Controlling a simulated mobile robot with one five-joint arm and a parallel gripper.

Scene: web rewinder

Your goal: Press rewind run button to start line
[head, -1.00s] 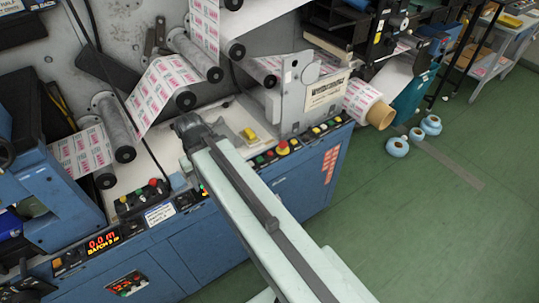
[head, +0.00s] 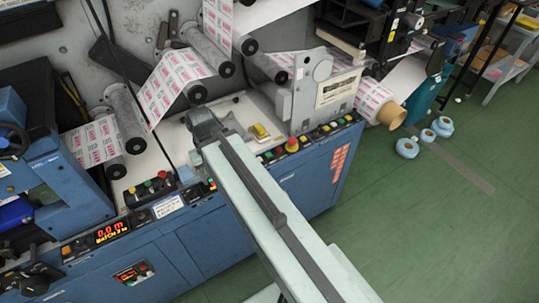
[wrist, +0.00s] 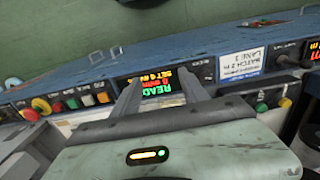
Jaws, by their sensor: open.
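My gripper (wrist: 158,84) is open and empty in the wrist view. Its two fingers reach over the control panel, on either side of a small display (wrist: 154,85) with green, red and yellow text. Left of the fingers is a button row with a red mushroom button on yellow (wrist: 40,105), a red button (wrist: 57,108) and a green button (wrist: 72,103). Button labels are too small to read, so I cannot tell which is rewind run. In the head view my arm hides the fingers.
The blue machine cabinet (head: 300,195) carries the panel, with a red counter display (head: 110,232) at left. Printed web runs over rollers (head: 128,118) above. A yellow block (head: 259,132) sits on the white deck. Green floor (head: 440,230) is open at right; blue rolls (head: 407,147) lie there.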

